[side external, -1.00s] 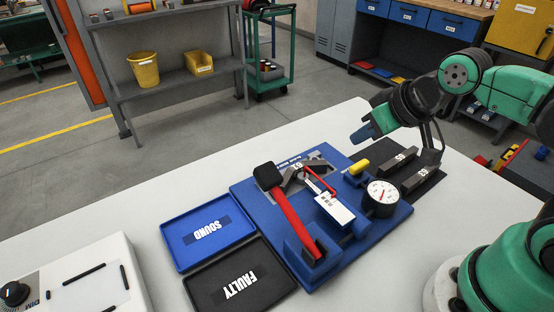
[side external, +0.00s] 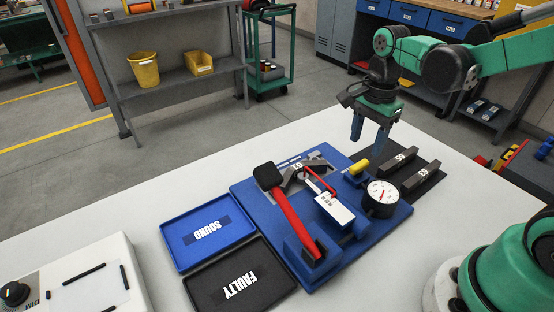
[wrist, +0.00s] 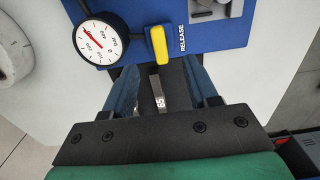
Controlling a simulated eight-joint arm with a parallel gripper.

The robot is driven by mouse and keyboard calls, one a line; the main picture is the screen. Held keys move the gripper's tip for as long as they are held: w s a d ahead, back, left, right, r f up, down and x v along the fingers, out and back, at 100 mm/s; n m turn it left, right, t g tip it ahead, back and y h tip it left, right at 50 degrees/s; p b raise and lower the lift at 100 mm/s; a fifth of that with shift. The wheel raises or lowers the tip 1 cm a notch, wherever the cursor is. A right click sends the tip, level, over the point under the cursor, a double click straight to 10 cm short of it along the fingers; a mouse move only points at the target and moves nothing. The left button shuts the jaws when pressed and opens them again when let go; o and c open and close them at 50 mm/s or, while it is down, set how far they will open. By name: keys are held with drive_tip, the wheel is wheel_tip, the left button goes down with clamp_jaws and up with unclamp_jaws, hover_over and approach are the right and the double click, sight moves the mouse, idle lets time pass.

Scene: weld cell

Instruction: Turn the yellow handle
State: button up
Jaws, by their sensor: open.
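The yellow handle (side external: 359,167) is a small yellow bar at the back right edge of a blue fixture (side external: 262,196). In the wrist view the yellow handle (wrist: 159,45) stands beside the word RELEASE, just beyond my fingertips and roughly between their lines. My gripper (side external: 369,140) points down above the fixture's back edge, just behind and above the handle, and is apart from it. Its two blue fingers are open with nothing held between them; they also show in the wrist view (wrist: 163,82).
A round gauge (side external: 382,196) stands close to the handle on the fixture. A red lever (side external: 291,213) lies farther left. Dark grey blocks (side external: 419,179) rest on a black plate to the right. Blue SOUND (side external: 181,262) and black FAULTY (side external: 196,297) trays lie left.

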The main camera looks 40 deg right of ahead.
sight(360, 163)
drive_tip(key=shift+f, duration=2.7)
clamp_jaws()
